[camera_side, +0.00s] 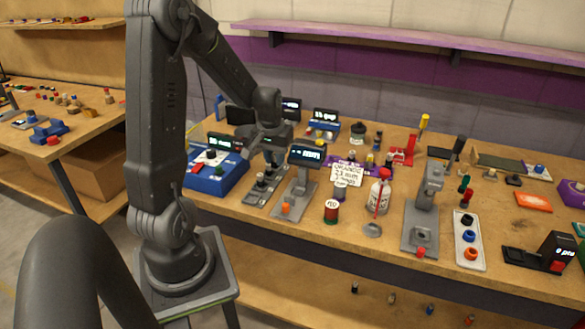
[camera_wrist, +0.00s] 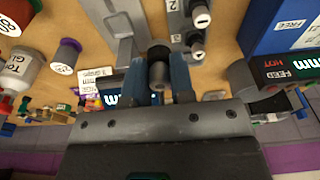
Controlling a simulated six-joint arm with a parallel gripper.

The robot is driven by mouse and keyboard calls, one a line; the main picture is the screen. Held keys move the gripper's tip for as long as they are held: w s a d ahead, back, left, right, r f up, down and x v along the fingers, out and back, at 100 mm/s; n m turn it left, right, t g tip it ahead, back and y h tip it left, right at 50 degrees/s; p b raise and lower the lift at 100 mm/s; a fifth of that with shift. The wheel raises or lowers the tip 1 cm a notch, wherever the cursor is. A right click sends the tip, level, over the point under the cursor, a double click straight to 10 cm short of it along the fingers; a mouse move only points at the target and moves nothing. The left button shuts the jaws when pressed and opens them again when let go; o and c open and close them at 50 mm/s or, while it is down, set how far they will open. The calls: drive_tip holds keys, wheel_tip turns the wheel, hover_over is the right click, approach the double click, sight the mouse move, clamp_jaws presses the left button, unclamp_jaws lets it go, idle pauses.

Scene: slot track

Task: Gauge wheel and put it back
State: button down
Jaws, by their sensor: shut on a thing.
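My gripper (camera_wrist: 161,62) is shut on a small dark grey round piece, which I take for the wheel (camera_wrist: 160,72); the fingers hide its sides. In the side view my gripper (camera_side: 272,150) is above the back end of the grey slot track (camera_side: 257,196), left of the gauge. Grey pieces stand on the track, and number tags show beside them in the wrist view. The grey gauge (camera_side: 305,185) has a dark display with lit "mm" and an orange knob at its front. I cannot tell whether the wheel touches anything below it.
A blue box (camera_side: 217,176) with a lit display stands left of the track. A handwritten card (camera_side: 346,175), a dark red and green spool (camera_side: 331,211) and a white bottle (camera_side: 379,195) stand right of the gauge. A grey press (camera_side: 424,215) stands farther right.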

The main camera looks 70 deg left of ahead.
drive_tip(key=s+a+r, duration=0.2)
drive_tip(key=s+r, duration=0.1)
drive_tip(key=s, duration=0.1)
drive_tip(key=s+f+n, duration=0.1)
drive_tip(key=f, duration=0.1)
drive_tip(key=s+d+f+n, duration=0.1)
drive_tip(key=f+n, duration=0.1)
drive_tip(key=s+d+f+n, duration=0.1)
drive_tip(key=f, duration=0.1)
drive_tip(key=shift+s+d+f+n+g, duration=0.1)
drive_tip(key=shift+s+f+n+g, duration=0.2)
drive_tip(key=shift+s, duration=0.05)
drive_tip(key=shift+f, duration=2.3)
drive_tip(key=shift+f, duration=0.15)
drive_tip(key=c, duration=1)
unclamp_jaws()
